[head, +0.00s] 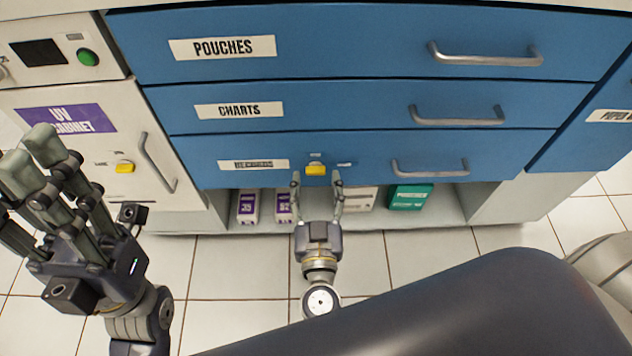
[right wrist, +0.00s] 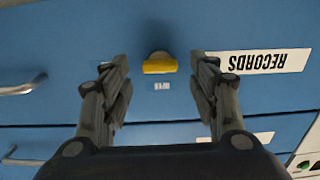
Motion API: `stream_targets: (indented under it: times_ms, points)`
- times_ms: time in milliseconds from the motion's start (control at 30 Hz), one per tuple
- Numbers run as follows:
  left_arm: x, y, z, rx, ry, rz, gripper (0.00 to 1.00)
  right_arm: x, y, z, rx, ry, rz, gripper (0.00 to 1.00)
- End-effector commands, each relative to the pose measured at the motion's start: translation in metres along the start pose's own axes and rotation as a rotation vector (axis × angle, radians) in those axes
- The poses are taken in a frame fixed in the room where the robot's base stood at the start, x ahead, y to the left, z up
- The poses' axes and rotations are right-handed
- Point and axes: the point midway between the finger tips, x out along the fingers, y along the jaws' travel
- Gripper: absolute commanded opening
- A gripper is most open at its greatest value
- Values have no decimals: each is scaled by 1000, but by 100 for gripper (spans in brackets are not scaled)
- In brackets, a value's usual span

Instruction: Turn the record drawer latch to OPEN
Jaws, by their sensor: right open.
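The records drawer (head: 364,160) is the lowest blue drawer, with a RECORDS label (head: 254,165) and a metal handle (head: 430,168). Its yellow latch (head: 316,170) sits between the label and the handle, with its bar lying level across the picture. The latch also shows in the right wrist view (right wrist: 160,66), between and a little beyond my fingertips. My right gripper (head: 317,180) is open and empty just below the latch, its fingers either side of it and apart from it. My left gripper (head: 22,160) is at the left, its fingers spread, near the UV cabinet.
The charts drawer (head: 335,113) and pouches drawer (head: 350,50) are above, shut. The UV cabinet (head: 90,165) with its own yellow latch (head: 125,167) is at the left. Boxes stand on the open shelf (head: 447,204) below. Clear tiled floor (head: 237,262) lies in front.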

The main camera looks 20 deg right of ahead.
Motion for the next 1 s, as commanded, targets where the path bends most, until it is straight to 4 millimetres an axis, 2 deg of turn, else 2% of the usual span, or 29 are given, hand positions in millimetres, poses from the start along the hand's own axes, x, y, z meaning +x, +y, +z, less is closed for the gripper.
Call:
stream_targets:
  times_ms: [200,467,533,667,700,1000]
  points:
    - [-5,0,1,0,-1,0,40,17,0,0,0,0,-1,55]
    - [-5,0,2,0,-2,0,40,18,0,0,-1,-1,-1,55]
    - [-5,0,2,0,-2,0,40,18,0,0,0,-1,-1,44]
    - [-5,0,2,0,-3,0,40,18,0,0,0,-1,-1,14]
    - [-5,0,2,0,-3,0,40,18,0,0,0,-1,-1,11]
    - [-3,0,1,0,-3,0,40,18,0,0,11,-2,-1,11]
